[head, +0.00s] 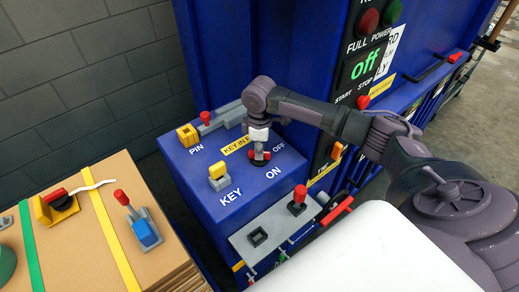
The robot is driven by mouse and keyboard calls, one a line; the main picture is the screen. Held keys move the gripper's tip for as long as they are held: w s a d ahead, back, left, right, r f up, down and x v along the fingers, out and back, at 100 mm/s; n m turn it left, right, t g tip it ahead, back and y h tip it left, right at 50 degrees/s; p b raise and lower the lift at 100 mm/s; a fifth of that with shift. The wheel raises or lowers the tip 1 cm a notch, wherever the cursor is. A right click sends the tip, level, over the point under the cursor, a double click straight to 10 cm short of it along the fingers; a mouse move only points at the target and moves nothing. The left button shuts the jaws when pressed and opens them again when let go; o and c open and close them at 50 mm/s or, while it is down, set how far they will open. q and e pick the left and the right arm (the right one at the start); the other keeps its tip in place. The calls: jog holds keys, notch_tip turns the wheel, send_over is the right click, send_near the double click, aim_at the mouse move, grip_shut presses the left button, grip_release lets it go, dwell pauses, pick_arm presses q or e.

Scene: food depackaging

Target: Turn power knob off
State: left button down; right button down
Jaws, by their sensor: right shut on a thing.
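The power knob (260,158) sits on top of the blue control box, between the printed words OFF and ON. It shows a dark body with a red base. My right gripper (259,146) comes down on it from above and is shut on it. The gripper hides the upper part of the knob, so its exact angle is hard to read. The display (366,64) on the blue machine reads "off" in green. My left gripper is not in view.
The blue box (205,182) also carries a yellow key piece (219,176), a yellow pin block (188,135) and a red-tipped lever (205,118). A grey panel with a red-knobbed joystick (298,199) stands in front. A cardboard box (85,235) with tools is at left.

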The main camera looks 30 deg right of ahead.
jog(key=n, duration=0.4)
jog(key=shift+n, duration=0.3)
jog(key=n, duration=0.4)
jog(key=shift+r, duration=0.1)
jog(key=shift+w, duration=0.1)
jog(key=c, duration=1.1)
grip_release()
notch_tip(320, 180, up, 12)
